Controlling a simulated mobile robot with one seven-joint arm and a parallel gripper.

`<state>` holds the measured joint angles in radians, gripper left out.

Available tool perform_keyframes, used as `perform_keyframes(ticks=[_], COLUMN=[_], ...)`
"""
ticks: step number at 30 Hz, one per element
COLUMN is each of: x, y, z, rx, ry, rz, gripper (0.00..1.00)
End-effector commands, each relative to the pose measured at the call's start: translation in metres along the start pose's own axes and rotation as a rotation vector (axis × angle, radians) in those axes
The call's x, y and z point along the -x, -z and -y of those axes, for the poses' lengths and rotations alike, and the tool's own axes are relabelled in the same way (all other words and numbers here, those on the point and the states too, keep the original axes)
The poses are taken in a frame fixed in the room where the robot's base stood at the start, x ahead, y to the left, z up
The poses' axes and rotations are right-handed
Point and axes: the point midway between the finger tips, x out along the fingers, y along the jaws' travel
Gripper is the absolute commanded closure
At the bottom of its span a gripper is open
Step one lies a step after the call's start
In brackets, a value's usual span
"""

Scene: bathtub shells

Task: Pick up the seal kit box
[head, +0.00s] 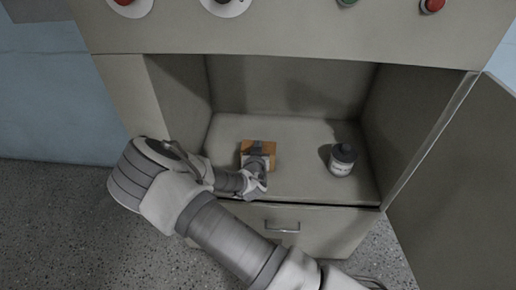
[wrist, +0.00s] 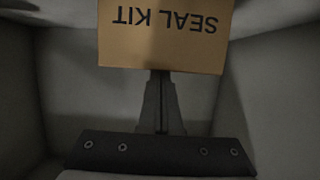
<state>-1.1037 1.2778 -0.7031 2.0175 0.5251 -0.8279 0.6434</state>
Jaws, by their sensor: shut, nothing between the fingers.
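The seal kit box (head: 262,146) is a small orange-brown box on the floor of the open cabinet compartment, left of its middle. In the wrist view the box (wrist: 165,38) fills the top centre, with "SEAL KIT" printed upside down on its face. My gripper (head: 257,166) is at the near side of the box and covers part of it in the head view. In the wrist view its fingers (wrist: 160,76) are together, with nothing between them, and their tips meet the box's lower edge in the picture. I cannot tell whether they touch it.
A dark-lidded jar with a white label (head: 342,161) stands right of the box, with clear floor between. Compartment walls enclose both sides and the back. A drawer with a handle (head: 282,228) lies below the opening. An open door (head: 462,170) stands at the right.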

Motion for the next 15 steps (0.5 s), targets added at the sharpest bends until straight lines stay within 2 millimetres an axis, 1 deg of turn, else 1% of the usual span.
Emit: perform_keyframes(ticks=[1, 8, 10, 13, 15], x=[0.001, 0.002, 0.006, 0.024, 0.041], y=[-0.005, -0.007, -0.009, -0.015, -0.022], z=[-0.001, -0.001, -0.001, -0.001, -0.001], rx=[0.002, 0.004, 0.004, 0.004, 0.005], ry=[-0.002, -0.003, -0.003, -0.004, -0.003], rz=[0.010, 0.015, 0.017, 0.021, 0.022], gripper=[1.00, 1.00, 1.00, 1.00, 1.00])
